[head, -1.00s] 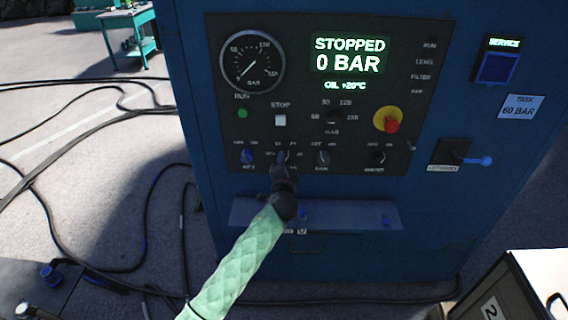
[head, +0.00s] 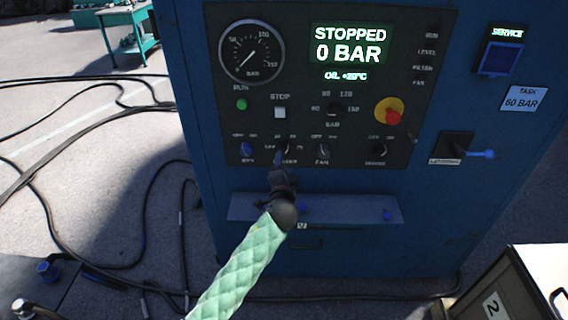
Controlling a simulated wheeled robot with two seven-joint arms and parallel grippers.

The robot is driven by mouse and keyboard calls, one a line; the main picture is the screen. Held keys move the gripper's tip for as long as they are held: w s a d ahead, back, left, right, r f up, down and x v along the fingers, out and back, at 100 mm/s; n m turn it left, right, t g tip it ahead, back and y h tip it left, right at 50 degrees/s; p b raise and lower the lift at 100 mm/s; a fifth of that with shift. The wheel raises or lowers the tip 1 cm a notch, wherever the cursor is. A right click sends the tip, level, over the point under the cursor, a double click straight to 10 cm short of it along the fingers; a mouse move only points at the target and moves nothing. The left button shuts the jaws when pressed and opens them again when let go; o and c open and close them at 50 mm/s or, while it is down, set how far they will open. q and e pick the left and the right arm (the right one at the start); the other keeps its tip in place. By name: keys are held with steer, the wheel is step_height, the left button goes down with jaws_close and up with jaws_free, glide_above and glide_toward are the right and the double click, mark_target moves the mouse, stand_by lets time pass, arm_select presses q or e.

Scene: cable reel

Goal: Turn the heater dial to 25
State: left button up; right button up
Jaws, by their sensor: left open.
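The heater dial (head: 284,151) is a small dark knob in the lower row of the black control panel, with small marks around it. Its pointer setting is too small to read for sure. My left gripper (head: 279,174), on the arm with the pale green quilted sleeve, is open just below and in front of the dial. The dial shows above the fingertips and the jaws do not enclose it. The gripper partly covers the label under the dial. My right gripper is out of view.
A blue-knobbed dial (head: 246,149) and the fan dial (head: 322,151) flank the heater dial closely. A red emergency button (head: 392,116) sits to the upper right. A ledge (head: 350,209) juts out below the panel. The display (head: 350,46) reads STOPPED, 0 BAR. Cables lie on the floor at left.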

arm_select(q)
steer(key=shift+s, duration=1.2)
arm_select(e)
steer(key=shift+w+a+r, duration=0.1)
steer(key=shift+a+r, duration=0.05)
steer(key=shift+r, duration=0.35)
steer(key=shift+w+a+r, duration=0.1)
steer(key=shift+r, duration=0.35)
